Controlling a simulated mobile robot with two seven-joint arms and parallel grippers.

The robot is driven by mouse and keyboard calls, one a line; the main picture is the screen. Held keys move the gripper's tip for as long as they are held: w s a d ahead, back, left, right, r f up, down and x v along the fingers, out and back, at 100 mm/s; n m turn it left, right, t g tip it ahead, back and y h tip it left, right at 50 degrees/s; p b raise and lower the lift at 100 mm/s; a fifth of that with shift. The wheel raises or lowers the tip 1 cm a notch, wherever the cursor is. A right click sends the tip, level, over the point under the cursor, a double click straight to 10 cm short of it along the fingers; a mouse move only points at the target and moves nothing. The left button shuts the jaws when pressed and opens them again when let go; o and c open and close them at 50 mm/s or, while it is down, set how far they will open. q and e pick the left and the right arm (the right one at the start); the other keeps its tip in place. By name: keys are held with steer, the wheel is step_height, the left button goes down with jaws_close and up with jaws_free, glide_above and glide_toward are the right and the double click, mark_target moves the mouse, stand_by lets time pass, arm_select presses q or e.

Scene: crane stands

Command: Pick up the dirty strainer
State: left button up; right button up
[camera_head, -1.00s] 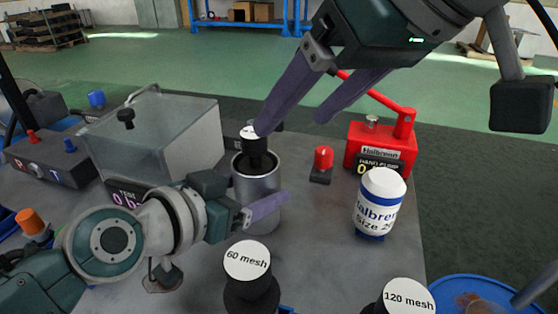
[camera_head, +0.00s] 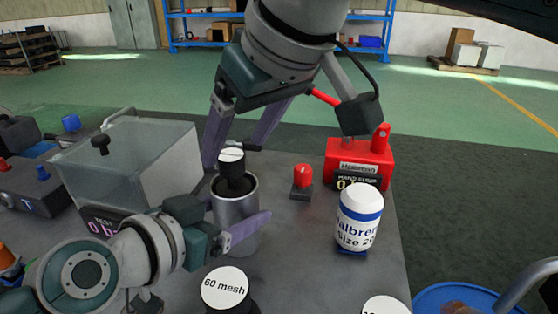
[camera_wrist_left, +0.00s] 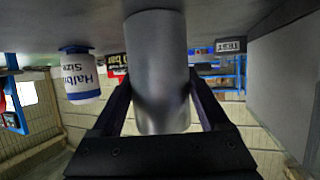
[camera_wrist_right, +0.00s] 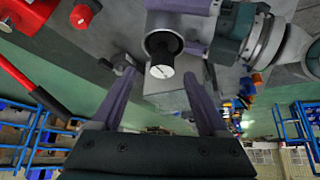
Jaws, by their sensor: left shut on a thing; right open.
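A metal cylinder (camera_head: 236,222) stands on the grey bench. A black knob with a white top (camera_head: 232,165) sticks up from its open mouth; it is probably the strainer's handle, and any strainer body below is hidden inside. In the right wrist view the knob (camera_wrist_right: 163,62) lies between the finger lines. My left gripper (camera_head: 238,236) is shut around the cylinder, which also shows between its fingers in the left wrist view (camera_wrist_left: 158,75). My right gripper (camera_head: 236,150) is open just above and around the knob, pointing down; I cannot see contact.
A clear tank (camera_head: 135,160) stands left of the cylinder. A red hand pump (camera_head: 358,160), a red-topped switch (camera_head: 302,180) and a white bottle (camera_head: 358,215) stand to the right. A 60 mesh knob (camera_head: 226,288) is in front. A blue bucket (camera_head: 425,298) stands at lower right.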

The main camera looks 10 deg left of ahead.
mark_target(232, 156)
steer(key=x, duration=0.2)
steer(key=shift+s+a+f, duration=0.1)
steer(key=shift+a+f, duration=0.05)
steer(key=shift+f, duration=0.15)
steer(key=shift+x, duration=0.8)
jaws_close()
